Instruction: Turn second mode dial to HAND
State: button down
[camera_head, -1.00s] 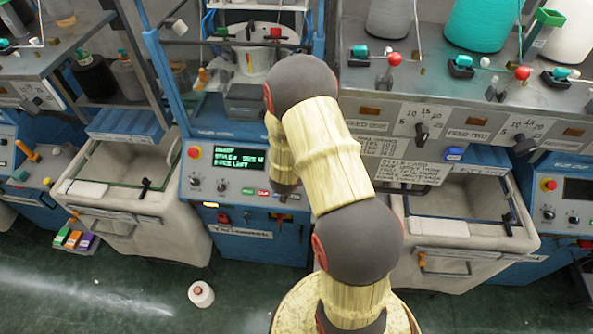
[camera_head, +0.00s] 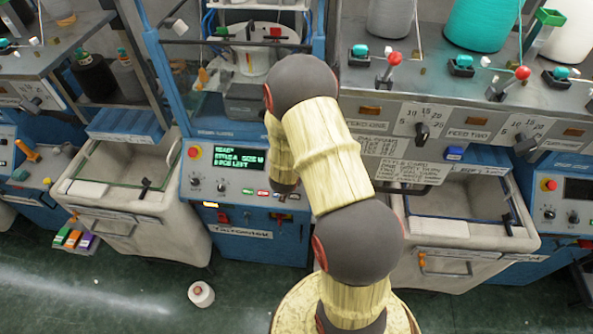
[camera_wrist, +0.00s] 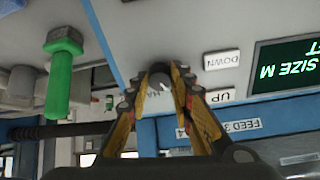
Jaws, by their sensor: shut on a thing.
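My gripper (camera_wrist: 162,85) is shut on a round dark knob (camera_wrist: 160,74) with a paler face, seen in the wrist view. Its fingers close around the knob's sides, covering much of it. In the head view my arm hides the fingertips and the held knob, to the right of the green-lettered screen (camera_head: 239,157). Two small dark dials (camera_head: 196,183) and (camera_head: 222,186) show below that screen on the blue panel.
The wrist view shows DOWN (camera_wrist: 222,60) and UP (camera_wrist: 221,96) buttons beside the knob, and a green handle (camera_wrist: 60,85) at left. A red button (camera_head: 193,152) sits left of the screen. Pale bins (camera_head: 117,190) and (camera_head: 460,235) flank the panel.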

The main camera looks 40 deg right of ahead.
jog(key=m+b, duration=0.1)
jog(key=m, duration=0.5)
jog(key=shift+w+g+b, duration=0.1)
jog(key=shift+g+b, duration=0.2)
jog(key=shift+b, duration=0.1)
jog(key=m, duration=0.5)
jog(key=shift+r+m+g+b, duration=0.1)
jog(key=shift+m+g+b, duration=0.3)
jog(key=c, duration=1.6)
grip_release()
jog(key=shift+o, duration=0.2)
